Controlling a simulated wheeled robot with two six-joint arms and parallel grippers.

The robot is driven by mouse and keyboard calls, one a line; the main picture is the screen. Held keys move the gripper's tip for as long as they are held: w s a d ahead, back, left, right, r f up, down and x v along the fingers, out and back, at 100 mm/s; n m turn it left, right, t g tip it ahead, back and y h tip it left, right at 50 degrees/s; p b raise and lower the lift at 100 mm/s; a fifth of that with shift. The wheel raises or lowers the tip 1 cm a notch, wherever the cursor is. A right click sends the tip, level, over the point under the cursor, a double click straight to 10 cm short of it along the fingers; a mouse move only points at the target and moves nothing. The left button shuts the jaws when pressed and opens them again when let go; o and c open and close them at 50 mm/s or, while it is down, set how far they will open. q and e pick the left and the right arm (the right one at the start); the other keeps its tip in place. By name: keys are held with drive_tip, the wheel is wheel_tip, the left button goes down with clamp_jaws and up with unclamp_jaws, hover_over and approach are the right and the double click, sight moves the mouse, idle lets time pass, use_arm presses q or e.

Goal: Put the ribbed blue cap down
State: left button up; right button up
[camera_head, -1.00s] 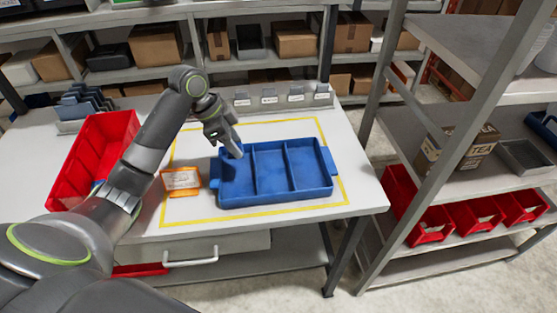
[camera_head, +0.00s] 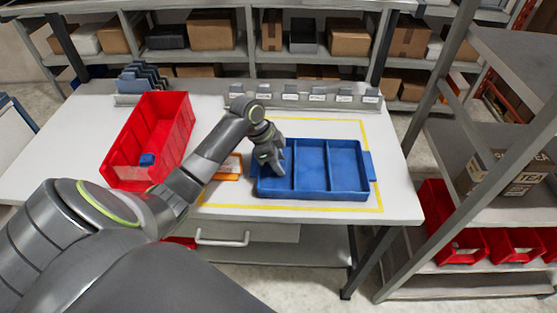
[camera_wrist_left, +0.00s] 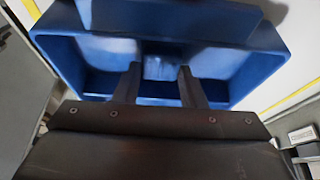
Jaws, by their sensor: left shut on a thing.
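My left gripper (camera_head: 270,166) reaches down into the left compartment of the blue tray (camera_head: 330,193), which has three compartments. In the left wrist view its two fingers (camera_wrist_left: 158,88) are shut on the ribbed blue cap (camera_wrist_left: 160,67), with the tray walls (camera_wrist_left: 268,62) around them. The cap is hard to tell from the tray, being of like colour, and it is hidden in the head view. I cannot tell whether it touches the tray floor. My right gripper is not in view.
A red bin (camera_head: 180,122) with a small blue piece (camera_head: 147,160) inside stands left of the tray. An orange-framed card (camera_head: 232,168) lies beside the tray, partly behind my arm. Yellow tape (camera_head: 330,209) borders the tray area. Labelled holders (camera_head: 290,96) line the back edge.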

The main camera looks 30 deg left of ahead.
use_arm(q)
drive_tip(key=shift+f, duration=0.15)
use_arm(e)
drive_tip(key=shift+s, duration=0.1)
use_arm(q)
drive_tip(key=o, duration=0.9)
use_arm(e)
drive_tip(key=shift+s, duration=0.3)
use_arm(q)
drive_tip(key=shift+o, duration=0.2)
drive_tip(key=b+v, duration=0.2)
drive_tip(key=v, duration=1)
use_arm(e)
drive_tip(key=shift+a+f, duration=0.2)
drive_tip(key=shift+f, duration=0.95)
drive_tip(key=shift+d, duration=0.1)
